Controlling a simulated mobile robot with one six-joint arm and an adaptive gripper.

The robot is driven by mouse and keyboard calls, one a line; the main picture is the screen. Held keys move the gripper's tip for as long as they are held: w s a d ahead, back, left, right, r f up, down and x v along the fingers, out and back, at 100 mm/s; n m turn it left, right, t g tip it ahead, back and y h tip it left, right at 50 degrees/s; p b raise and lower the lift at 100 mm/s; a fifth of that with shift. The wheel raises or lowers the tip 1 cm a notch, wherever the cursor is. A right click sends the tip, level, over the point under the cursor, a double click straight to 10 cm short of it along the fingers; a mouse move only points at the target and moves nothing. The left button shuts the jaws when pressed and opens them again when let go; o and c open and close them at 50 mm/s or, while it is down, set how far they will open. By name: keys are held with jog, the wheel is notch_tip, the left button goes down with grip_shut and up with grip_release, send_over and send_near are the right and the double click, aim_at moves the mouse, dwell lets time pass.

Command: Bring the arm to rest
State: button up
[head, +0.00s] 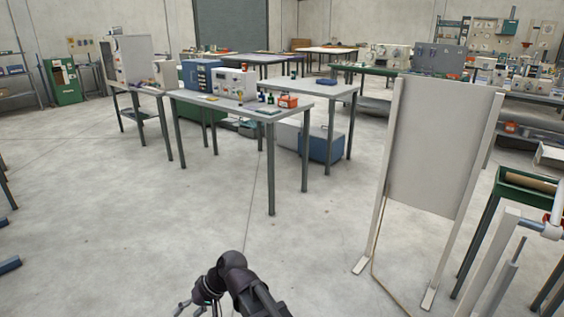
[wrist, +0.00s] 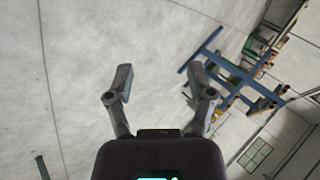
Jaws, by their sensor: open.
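My gripper (wrist: 159,88) is open and empty in the wrist view, its two grey fingers spread apart with bare concrete floor behind them. In the head view my gripper (head: 190,306) shows low at the bottom edge, at the end of my dark bent arm. It is over open floor and touches nothing that I can see. Part of my arm is cut off by the lower edge of the head view.
A grey workbench (head: 225,104) with instruments stands ahead. A white-framed panel (head: 430,140) stands to the right, near a green-framed stand (head: 492,212). The concrete floor (head: 120,220) at left and centre is clear. A blue frame (wrist: 228,75) shows in the wrist view.

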jog(key=w+d+f+m+t+h, duration=0.15)
jog(key=w+d, duration=0.25)
jog(key=d, duration=0.6)
jog(key=w+d+f+m+t+h, duration=0.15)
jog(key=w+d, duration=0.25)
jog(key=d, duration=0.7)
jog(key=d+f+m+h, duration=0.25)
jog(key=d+h, duration=0.25)
jog(key=d, duration=1.9)
notch_tip(320, 180, up, 19)
jog(key=p, duration=1.8)
jog(key=shift+s+d+m, duration=0.15)
jog(key=shift+m, duration=0.3)
jog(key=shift+c, duration=0.2)
jog(key=shift+c, duration=0.7)
